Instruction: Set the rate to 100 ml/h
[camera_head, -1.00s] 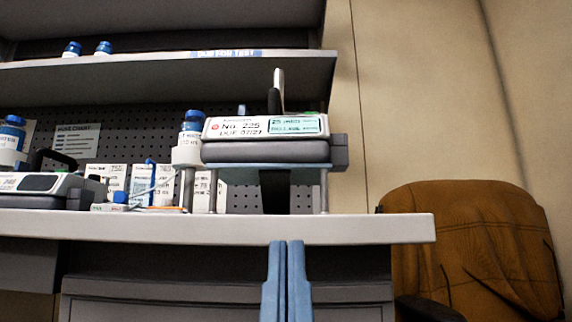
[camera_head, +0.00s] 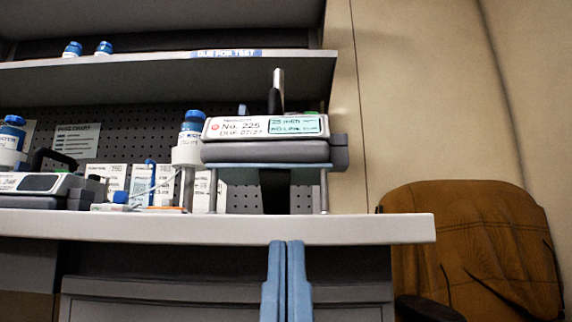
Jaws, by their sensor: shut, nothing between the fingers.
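An infusion pump (camera_head: 262,152) with a grey body stands on a small raised stand at the right end of the bench. Its white label reads about "No. 225". Its teal screen (camera_head: 292,126) shows small text; the first line looks like "25 ml/h", but it is blurred. A second pump (camera_head: 42,188) stands at the left on the bench, its display dark. My gripper (camera_head: 288,243) shows at the bottom middle as two blue fingers pressed together, pointing up. It is shut and empty, in front of the bench edge and below the raised pump.
The bench top (camera_head: 235,229) has a pale front edge. Between the pumps stand boxes (camera_head: 150,182), a syringe and a blue-capped bottle (camera_head: 191,122). A shelf (camera_head: 150,75) hangs above. A brown chair (camera_head: 475,250) stands at the right. The wall right of the pump is clear.

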